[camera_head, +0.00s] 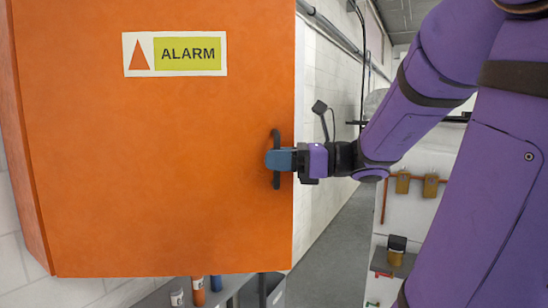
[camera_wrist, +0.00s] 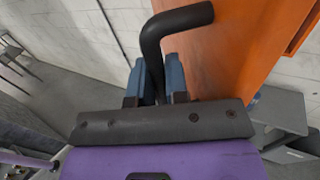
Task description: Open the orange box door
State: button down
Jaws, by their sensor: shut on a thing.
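The orange box door (camera_head: 160,170) fills the left half of the head view and carries an ALARM label (camera_head: 175,54). Its black bar handle (camera_head: 276,178) stands upright near the door's right edge. My gripper (camera_head: 276,160) has its blue fingers at the handle's middle. In the wrist view the black handle (camera_wrist: 172,30) bends down between the two blue fingers of my gripper (camera_wrist: 160,82), which are shut on it. The orange door (camera_wrist: 225,45) shows to the right there. The head view does not show clearly whether the door is ajar.
A white brick wall (camera_head: 325,100) with pipes runs behind the door. A grey floor (camera_head: 335,255) is clear right of it. Below the door is a grey shelf (camera_head: 160,298) with small containers (camera_head: 198,290). A white panel (camera_head: 410,215) with fittings stands at the right, partly behind my arm.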

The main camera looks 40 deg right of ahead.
jog(key=shift+s+a, duration=0.1)
jog(key=shift+a, duration=0.05)
jog(key=c, duration=1.2)
grip_release()
jog(key=shift+o, duration=0.2)
jog(key=v, duration=1.1)
